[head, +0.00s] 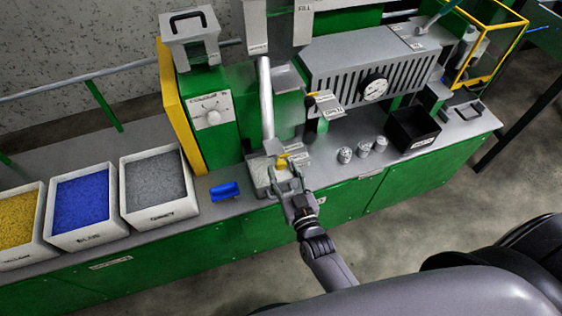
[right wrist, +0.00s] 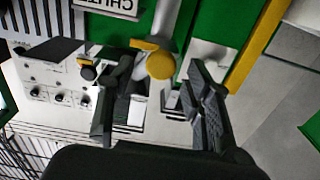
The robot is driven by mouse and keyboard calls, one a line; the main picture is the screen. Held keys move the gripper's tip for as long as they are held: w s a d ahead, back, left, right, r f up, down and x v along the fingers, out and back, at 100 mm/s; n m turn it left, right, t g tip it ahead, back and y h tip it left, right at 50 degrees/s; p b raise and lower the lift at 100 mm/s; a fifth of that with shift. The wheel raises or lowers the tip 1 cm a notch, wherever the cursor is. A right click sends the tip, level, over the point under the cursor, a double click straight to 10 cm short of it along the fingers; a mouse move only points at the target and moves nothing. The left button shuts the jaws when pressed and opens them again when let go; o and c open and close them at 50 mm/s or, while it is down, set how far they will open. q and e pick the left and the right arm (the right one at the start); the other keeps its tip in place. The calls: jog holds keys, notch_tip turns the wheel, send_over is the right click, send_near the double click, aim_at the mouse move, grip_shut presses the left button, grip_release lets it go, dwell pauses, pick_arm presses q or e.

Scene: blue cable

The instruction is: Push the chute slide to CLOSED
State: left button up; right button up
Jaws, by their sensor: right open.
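A pale grey chute tube (head: 266,100) comes down from the grey hopper to a small grey block on the bench. A yellow knob (head: 281,161) sits at its lower end; I take it to be the slide's handle. My right gripper (head: 288,180) is open, just in front of the knob and over the block. In the right wrist view the rounded yellow knob (right wrist: 160,65) shows between the two spread fingers of my right gripper (right wrist: 155,92), near their tips. Contact cannot be told. The slide plate is mostly hidden. My left gripper is not in view.
A blue object (head: 225,191) lies left of the chute block. Open bins of grey (head: 128,202), blue and yellow granules stand further left. Several small silvery cups (head: 345,155) and a black box (head: 412,130) stand to the right. Bare bench lies between them.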

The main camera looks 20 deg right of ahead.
aim_at(282, 167)
jog(key=shift+w, duration=1.55)
grip_shut()
